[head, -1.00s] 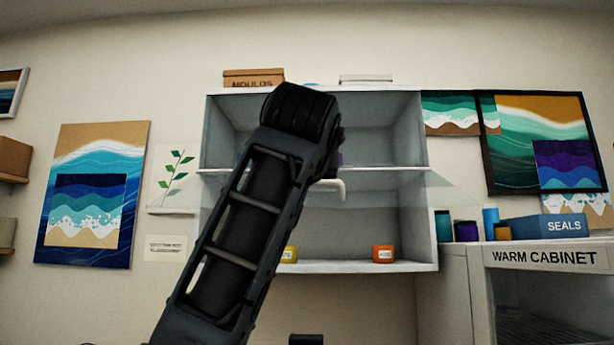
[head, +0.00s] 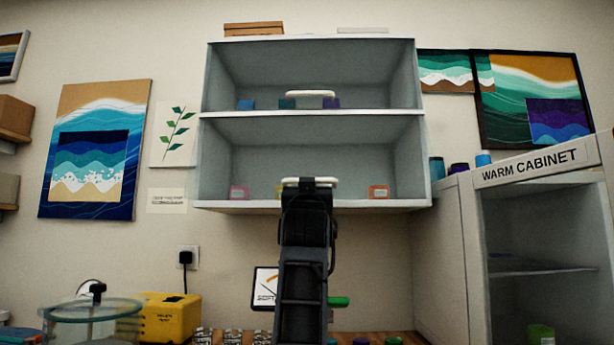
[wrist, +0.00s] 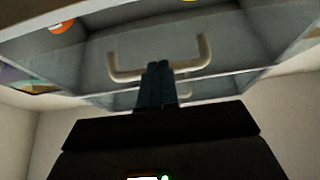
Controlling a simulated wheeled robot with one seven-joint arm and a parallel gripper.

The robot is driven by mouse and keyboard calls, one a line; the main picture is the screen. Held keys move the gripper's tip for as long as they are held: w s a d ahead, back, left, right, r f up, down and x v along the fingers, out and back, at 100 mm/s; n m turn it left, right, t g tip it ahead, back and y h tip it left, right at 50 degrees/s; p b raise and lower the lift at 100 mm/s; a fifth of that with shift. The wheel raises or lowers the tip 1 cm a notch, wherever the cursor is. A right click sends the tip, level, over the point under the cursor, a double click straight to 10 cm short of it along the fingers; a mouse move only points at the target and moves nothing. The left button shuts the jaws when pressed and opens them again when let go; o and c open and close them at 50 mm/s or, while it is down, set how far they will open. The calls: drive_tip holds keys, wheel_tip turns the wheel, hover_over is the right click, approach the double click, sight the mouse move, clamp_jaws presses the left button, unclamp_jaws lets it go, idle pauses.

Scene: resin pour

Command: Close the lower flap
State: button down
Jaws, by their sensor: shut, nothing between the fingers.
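The wall cabinet (head: 205,160) has two compartments with clear flaps that barely show. The lower flap's pale handle (head: 292,182) is at the bottom front of the lower compartment, and the flap appears to hang down over the opening. Whether it is fully flush I cannot tell. The same handle (wrist: 203,52) shows in the wrist view, across my fingers. My gripper (wrist: 160,67) is shut and empty, at the middle of that handle; whether it touches I cannot tell. In the head view my wrist covers the fingers. The upper flap's handle (head: 312,93) is above.
Small jars stand in both compartments, including an orange one (head: 379,191). The warm cabinet (head: 455,240) stands at the right. Below are a yellow box (head: 170,318), a round glass-topped vessel (head: 90,310) and a worktop. The wall under the cabinet is mostly free.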

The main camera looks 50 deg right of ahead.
drive_tip(key=shift+w+d+f, duration=0.3)
drive_tip(key=shift+w+d, duration=0.25)
drive_tip(key=shift+d, duration=0.15)
drive_tip(key=shift+w+d+f, duration=0.3)
drive_tip(key=shift+w+d, duration=0.2)
drive_tip(key=shift+d, duration=0.2)
drive_tip(key=shift+w+d+f, duration=0.3)
drive_tip(key=shift+w+d, duration=0.25)
drive_tip(key=shift+d, duration=0.15)
